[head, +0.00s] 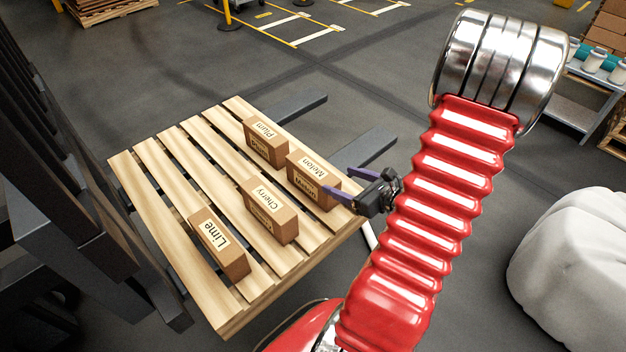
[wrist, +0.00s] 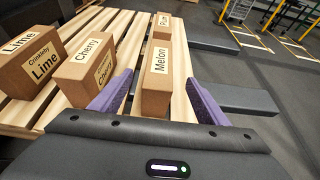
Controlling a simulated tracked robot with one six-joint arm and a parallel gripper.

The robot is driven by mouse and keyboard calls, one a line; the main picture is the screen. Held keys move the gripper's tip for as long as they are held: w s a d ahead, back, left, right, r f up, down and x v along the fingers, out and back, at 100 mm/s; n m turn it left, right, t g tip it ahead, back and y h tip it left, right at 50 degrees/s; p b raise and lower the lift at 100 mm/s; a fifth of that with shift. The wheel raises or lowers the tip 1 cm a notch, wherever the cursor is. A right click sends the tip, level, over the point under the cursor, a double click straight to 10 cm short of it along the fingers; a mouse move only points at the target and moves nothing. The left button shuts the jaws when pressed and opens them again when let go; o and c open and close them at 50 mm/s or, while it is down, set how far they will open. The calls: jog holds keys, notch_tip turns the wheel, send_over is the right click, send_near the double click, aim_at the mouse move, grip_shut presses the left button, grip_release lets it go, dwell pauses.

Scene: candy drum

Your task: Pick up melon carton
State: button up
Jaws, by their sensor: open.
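The melon carton (head: 311,181) is a brown box with a white "Melon" label, standing on the wooden pallet (head: 178,205) near its right edge. It also shows in the wrist view (wrist: 157,82). My gripper (head: 350,181) has purple fingers and is open at the right end of the carton. In the wrist view my gripper (wrist: 163,98) has one finger on each side of the carton's near part. I cannot tell whether the fingers touch it.
The cherry carton (head: 267,211), lime carton (head: 219,243) and plum carton (head: 264,143) stand on the same pallet. Dark forklift tines (head: 366,146) stick out beneath it. A dark forklift mast (head: 75,150) rises at the left. A white lumpy object (head: 575,255) lies at the right.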

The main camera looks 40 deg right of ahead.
aim_at(312, 171)
jog(key=shift+w, duration=0.1)
jog(key=x, duration=0.7)
jog(key=shift+w+a+f, duration=0.1)
jog(key=shift+w+f, duration=0.1)
jog(key=shift+w, duration=0.05)
jog(key=shift+w+f, duration=0.15)
jog(key=shift+w, duration=0.25)
jog(key=shift+f+x, duration=0.1)
jog(key=shift+x, duration=1.2)
jog(key=shift+f+x, duration=0.15)
jog(key=shift+x, duration=1.2)
jog(key=shift+s, duration=0.15)
jog(key=shift+c, duration=0.2)
jog(key=shift+r, duration=0.1)
jog(key=c, duration=1.4)
